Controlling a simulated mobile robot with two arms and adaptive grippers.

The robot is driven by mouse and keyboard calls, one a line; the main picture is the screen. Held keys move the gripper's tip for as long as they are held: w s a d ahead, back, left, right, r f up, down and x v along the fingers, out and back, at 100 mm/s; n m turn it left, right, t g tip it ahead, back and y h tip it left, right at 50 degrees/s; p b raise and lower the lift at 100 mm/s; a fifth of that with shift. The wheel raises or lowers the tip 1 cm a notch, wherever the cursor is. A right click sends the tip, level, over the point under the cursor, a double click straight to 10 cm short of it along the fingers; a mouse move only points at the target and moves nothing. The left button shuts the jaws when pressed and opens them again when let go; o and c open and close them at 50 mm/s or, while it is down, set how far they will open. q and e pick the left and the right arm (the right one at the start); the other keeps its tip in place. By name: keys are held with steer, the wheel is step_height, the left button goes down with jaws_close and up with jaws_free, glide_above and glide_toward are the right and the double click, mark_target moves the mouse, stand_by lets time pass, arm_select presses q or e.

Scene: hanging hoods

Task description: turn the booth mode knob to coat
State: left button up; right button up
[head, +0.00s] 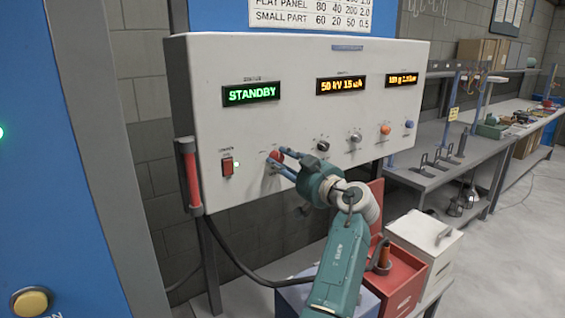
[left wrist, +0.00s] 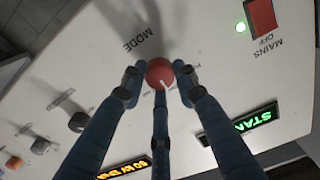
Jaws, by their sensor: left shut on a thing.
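The red mode knob (head: 276,156) is on the lower front of the white control panel (head: 290,115), right of the mains switch. It also shows in the left wrist view (left wrist: 159,72), beside the printed word MODE, with a white pointer line. The small position labels around it are partly hidden or too blurred to read. My left gripper (head: 278,162) is shut on the knob, its blue fingers around it. It also shows in the left wrist view (left wrist: 159,85). The green status display (head: 251,93) reads STANDBY. My right gripper is in neither view.
The mains switch (head: 227,166) with a lit green lamp is left of the knob. Several other knobs, such as the black one (head: 323,146), are to the right. A red box (head: 402,282) and a white box (head: 424,243) stand below. A workbench (head: 437,170) is at right.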

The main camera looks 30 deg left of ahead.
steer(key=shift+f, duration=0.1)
arm_select(q)
steer(key=shift+m, duration=1.2)
steer(key=m, duration=0.2)
steer(key=shift+r+m, duration=0.1)
steer(key=shift+m, duration=0.3)
steer(key=m, duration=0.3)
steer(key=shift+r+p, duration=0.1)
steer(key=shift+p, duration=0.3)
steer(key=shift+m+p, duration=0.55)
steer(key=shift+m, duration=1.05)
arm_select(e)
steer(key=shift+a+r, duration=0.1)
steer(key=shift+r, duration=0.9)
arm_select(q)
steer(key=o, duration=1.2)
steer(key=shift+a, duration=0.1)
steer(key=shift+w+f, duration=0.1)
steer(key=shift+f, duration=0.1)
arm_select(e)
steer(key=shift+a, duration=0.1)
